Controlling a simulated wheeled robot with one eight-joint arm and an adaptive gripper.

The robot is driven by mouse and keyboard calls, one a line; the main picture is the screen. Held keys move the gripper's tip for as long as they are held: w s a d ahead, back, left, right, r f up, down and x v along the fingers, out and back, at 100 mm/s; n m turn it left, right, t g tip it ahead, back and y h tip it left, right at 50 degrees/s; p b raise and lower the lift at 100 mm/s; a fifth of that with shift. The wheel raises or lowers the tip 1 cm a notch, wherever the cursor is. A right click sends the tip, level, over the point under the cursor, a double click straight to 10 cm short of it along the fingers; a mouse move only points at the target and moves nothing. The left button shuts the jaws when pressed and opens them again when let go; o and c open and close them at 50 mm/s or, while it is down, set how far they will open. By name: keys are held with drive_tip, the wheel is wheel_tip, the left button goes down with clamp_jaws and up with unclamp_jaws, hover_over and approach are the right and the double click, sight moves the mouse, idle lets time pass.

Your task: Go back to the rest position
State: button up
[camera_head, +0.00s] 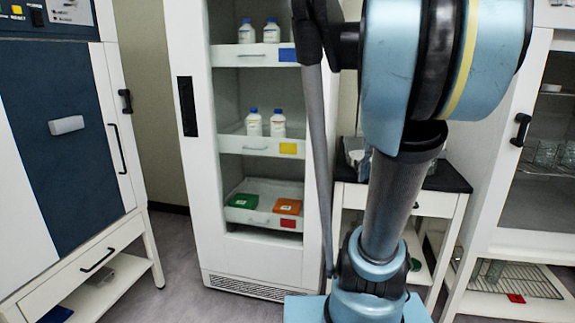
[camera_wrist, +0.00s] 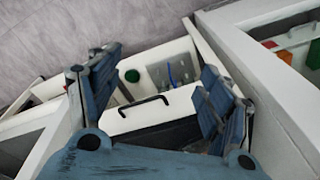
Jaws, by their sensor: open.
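My gripper (camera_wrist: 163,88) shows in the wrist view with its two blue fingers spread wide. Nothing is held between them. Beyond the fingers are a white drawer front with a black handle (camera_wrist: 143,106), a round green thing (camera_wrist: 132,76) and a clear container. In the head view my arm stands in front of the right half of the scene and hides part of the tall white cabinet (camera_head: 260,252) and the side table. The gripper itself cannot be made out there.
The cabinet holds white-and-blue bottles (camera_head: 254,124) and green and orange boxes (camera_head: 286,205) on shelves. A blue-fronted machine (camera_head: 60,150) stands at left. A glass-doored cabinet (camera_head: 485,160) stands at right, close to my arm. Floor (camera_head: 175,270) is clear between the machine and the cabinet.

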drive_tip(key=s+a+f+n, duration=0.9)
drive_tip(key=s+f, duration=0.3)
drive_tip(key=shift+a+f+n+t, duration=0.2)
drive_tip(key=shift+f+n+t, duration=0.2)
